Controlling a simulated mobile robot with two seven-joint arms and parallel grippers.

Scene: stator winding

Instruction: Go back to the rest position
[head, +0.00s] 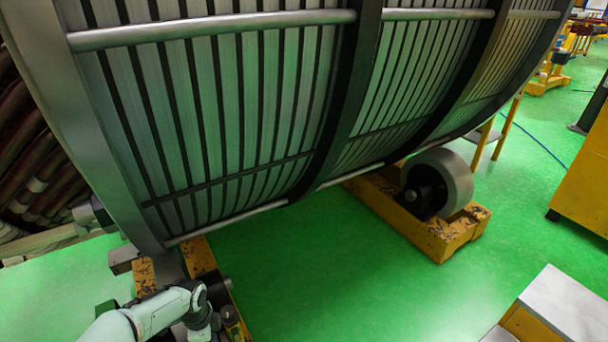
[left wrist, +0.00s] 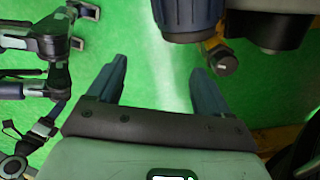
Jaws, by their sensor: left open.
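The large slatted stator cylinder (head: 240,95) fills the upper part of the head view, with grey bars and dark ribs around it. My left arm comes in at the bottom left of the head view, below the stator's lower edge; its fingers cannot be made out there. In the left wrist view my left gripper (left wrist: 160,70) is open, its two dark blue fingers apart with only green floor between them. My right gripper is in neither view.
A yellow roller stand (head: 437,238) with a grey wheel (head: 440,182) stands under the stator. A grey-topped yellow block (head: 570,305) is at bottom right, a yellow cabinet (head: 585,175) at right. A dark blue cylinder (left wrist: 188,15) is near the left gripper. Green floor lies between.

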